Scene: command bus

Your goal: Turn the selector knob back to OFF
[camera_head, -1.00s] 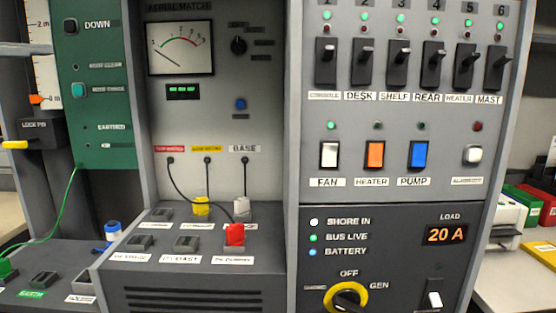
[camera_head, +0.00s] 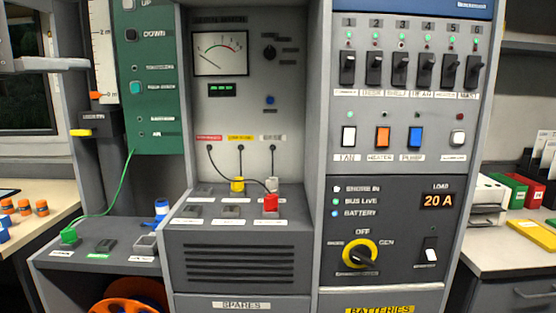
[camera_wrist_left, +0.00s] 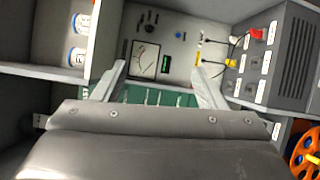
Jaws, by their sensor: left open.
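The selector knob (camera_head: 360,254) is black inside a yellow ring, low on the dark power panel (camera_head: 400,215). OFF is printed above it and GEN at its upper right; labels at its left and below are too small to read surely. Its bar looks slanted, not upright towards OFF; I cannot tell which end is the pointer. My left gripper (camera_wrist_left: 158,68) is open and empty in the left wrist view, facing the meter panel sideways, and the knob is not in that view. A grey part of my left arm shows at the head view's upper left. My right gripper is not seen.
A load display (camera_head: 438,201) reads 20 A, with a switch (camera_head: 430,250) below it, right of the knob. The sloping jack panel (camera_head: 225,212) with red and yellow plugs juts out at the left. An orange reel (camera_head: 130,300) sits low left. Space before the knob looks clear.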

